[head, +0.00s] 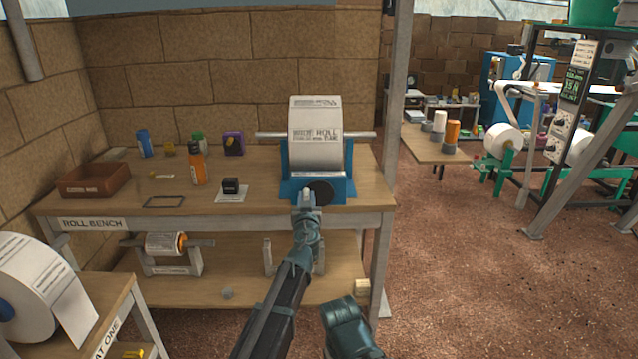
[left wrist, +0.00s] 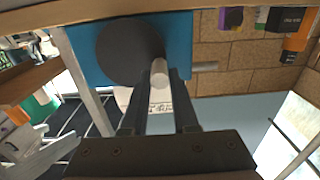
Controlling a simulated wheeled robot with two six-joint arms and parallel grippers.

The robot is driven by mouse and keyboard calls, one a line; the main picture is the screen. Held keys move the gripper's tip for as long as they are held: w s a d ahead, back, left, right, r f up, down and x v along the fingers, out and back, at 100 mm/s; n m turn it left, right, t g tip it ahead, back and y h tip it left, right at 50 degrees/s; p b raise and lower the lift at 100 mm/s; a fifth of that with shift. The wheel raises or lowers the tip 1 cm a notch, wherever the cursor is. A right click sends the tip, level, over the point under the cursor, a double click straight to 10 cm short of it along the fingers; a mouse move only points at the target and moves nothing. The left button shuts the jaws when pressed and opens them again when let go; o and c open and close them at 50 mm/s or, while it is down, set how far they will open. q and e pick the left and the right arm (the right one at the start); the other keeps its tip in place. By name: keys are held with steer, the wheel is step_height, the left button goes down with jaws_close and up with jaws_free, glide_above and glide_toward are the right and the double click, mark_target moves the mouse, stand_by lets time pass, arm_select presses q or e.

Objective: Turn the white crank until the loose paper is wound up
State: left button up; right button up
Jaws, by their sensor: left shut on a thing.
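A wide printed paper roll (head: 316,125) sits on a metal bar in a blue stand (head: 340,188) on the bench. A dark round disc (head: 320,190) is on the stand's front; it also shows in the left wrist view (left wrist: 122,52). The white crank handle (left wrist: 159,78) stands out beside the disc's edge. My left gripper (head: 306,196) is shut on this handle, with one finger on each side in the left wrist view (left wrist: 160,95). Paper shows over the roll's front; I cannot tell where its loose end lies.
The wooden bench (head: 100,195) also bears a brown tray (head: 94,181), an orange bottle (head: 197,163), a black box (head: 231,186) and a purple item (head: 234,144). Another roll (head: 165,243) sits on the lower shelf. Open floor (head: 470,270) lies to the right.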

arm_select(q)
steer(key=shift+c, duration=0.4)
steer(key=shift+d+r+p, duration=0.4)
steer(key=shift+p, duration=0.05)
steer(key=shift+o, duration=1.3)
steer(key=shift+d, duration=0.1)
steer(key=shift+c, duration=0.8)
steer(key=shift+o, duration=0.2)
steer(key=shift+d, duration=0.15)
steer(key=shift+o, duration=0.9)
steer(key=shift+d+r, duration=0.25)
steer(key=shift+d, duration=0.15)
steer(key=shift+c, duration=0.6)
steer(key=shift+o, duration=0.5)
steer(key=shift+a, duration=0.15)
